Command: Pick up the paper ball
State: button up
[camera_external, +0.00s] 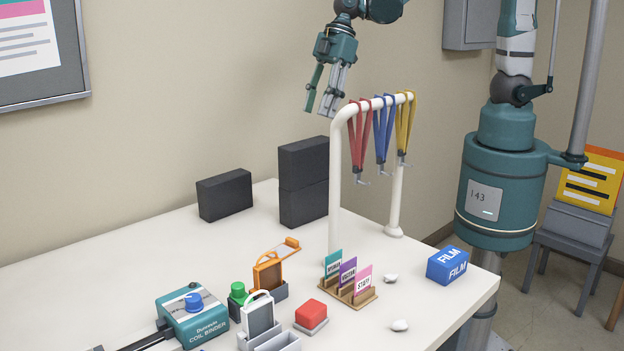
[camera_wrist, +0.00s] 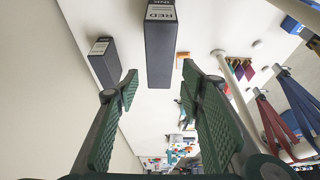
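Two small crumpled white lumps that look like paper balls lie on the white table (camera_external: 100,290). One paper ball (camera_external: 391,278) is between the card holder and the blue film box. The other paper ball (camera_external: 400,325) is nearer the front edge. In the wrist view a small pale lump (camera_wrist: 257,43) near the blue box looks like one of them. My gripper (camera_external: 318,112) is high above the back of the table, left of the lanyard rack, far from both balls. The wrist view shows its green fingers (camera_wrist: 160,80) spread apart with nothing held between them.
A white rack (camera_external: 337,190) with red, blue and yellow lanyards stands between my gripper and the balls. The card holder (camera_external: 350,295), blue film box (camera_external: 456,265) and red button (camera_external: 311,312) are nearby. Dark boxes (camera_external: 303,180) stand at the back.

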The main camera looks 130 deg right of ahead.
jog(key=w+a+f+n+b, duration=0.2)
jog(key=w+a+n, duration=0.35)
jog(key=w, duration=0.45)
jog(key=w+a+f+n+b, duration=0.25)
jog(key=w+a+n, duration=0.3)
jog(key=w, duration=0.55)
jog(key=w+a+f+n+b, duration=0.1)
jog(key=w+a+f+n, duration=0.1)
jog(key=w+a+n, duration=0.3)
jog(key=w+a+f+y+b, duration=0.1)
jog(key=w+a+f, duration=0.1)
jog(key=w+a, duration=0.35)
jog(key=w+a+f+n+b, duration=0.1)
jog(key=w+a+f+n, duration=0.15)
jog(key=a, duration=0.55)
jog(key=n+g+h+b, duration=0.1)
jog(key=n+g, duration=0.3)
jog(key=n, duration=0.1)
send_over(390, 274)
notch_tip(390, 274, down, 12)
jog(key=shift+w+a+f, duration=0.1)
jog(key=shift+w, duration=0.05)
jog(key=shift+f, duration=1.25)
